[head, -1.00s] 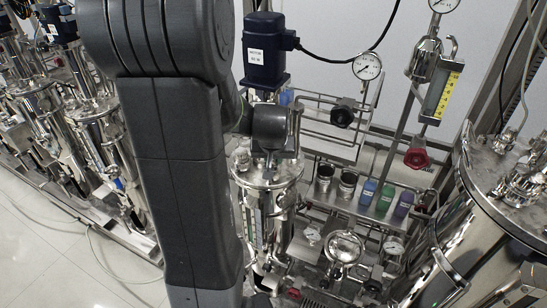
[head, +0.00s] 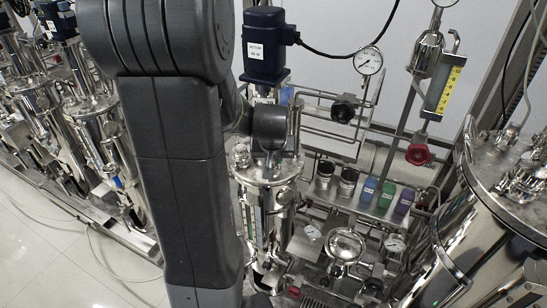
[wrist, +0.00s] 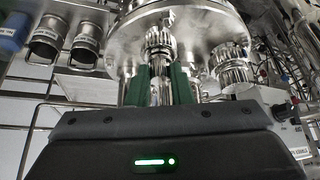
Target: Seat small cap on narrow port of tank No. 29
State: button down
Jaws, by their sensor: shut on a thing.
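The steel tank (head: 268,180), with a flanged lid, stands just right of my arm in the head view under a dark blue motor (head: 264,45). I cannot read its number clearly. Its lid (wrist: 205,22) shows at the top of the wrist view. My gripper (wrist: 159,72) has green fingers closed around a small ridged steel cap (wrist: 158,42), close to the lid. I cannot tell whether the cap touches a port. A larger ridged steel fitting (wrist: 231,66) is to its right, apart from my fingers. My arm hides the gripper in the head view.
Blue, green and purple bottles (head: 385,196) and dark-mouthed cups sit on a rack right of the tank. A large steel vessel (head: 480,245) is at right.

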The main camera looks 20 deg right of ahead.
jog(key=shift+f, duration=0.2)
dwell(0.5)
jog(key=c, duration=1.2)
grip_release()
jog(key=shift+o, duration=0.4)
jog(key=shift+o, duration=1.1)
notch_tip(320, 180, up, 8)
jog(key=p, duration=0.5)
